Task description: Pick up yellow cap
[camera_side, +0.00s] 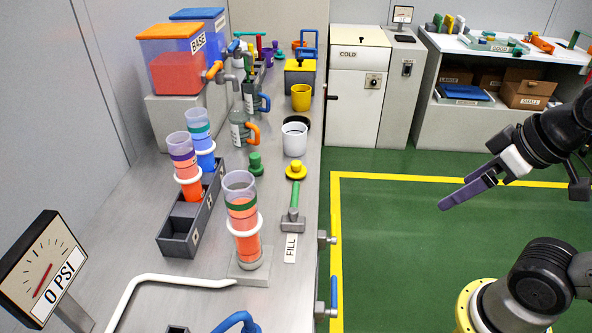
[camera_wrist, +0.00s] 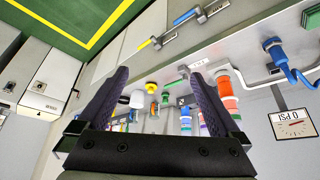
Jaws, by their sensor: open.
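The yellow cap (camera_side: 296,170) is a small round piece with a raised knob. It sits on the grey bench near its right edge, by the green handle of a hammer (camera_side: 293,222). In the wrist view the yellow cap (camera_wrist: 152,87) shows between my fingers, farther off. My gripper (camera_side: 466,194) is in the air over the green floor, right of the bench and well apart from the cap. In the wrist view my gripper (camera_wrist: 158,76) has its two dark purple fingers spread, with nothing held between them.
A white cup (camera_side: 294,139) stands just behind the cap, and a green cap (camera_side: 255,164) to its left. A clear cylinder with red liquid (camera_side: 242,215) stands on a base in front. Valves (camera_side: 333,295) stick out from the bench's right side. Open floor lies between bench and arm.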

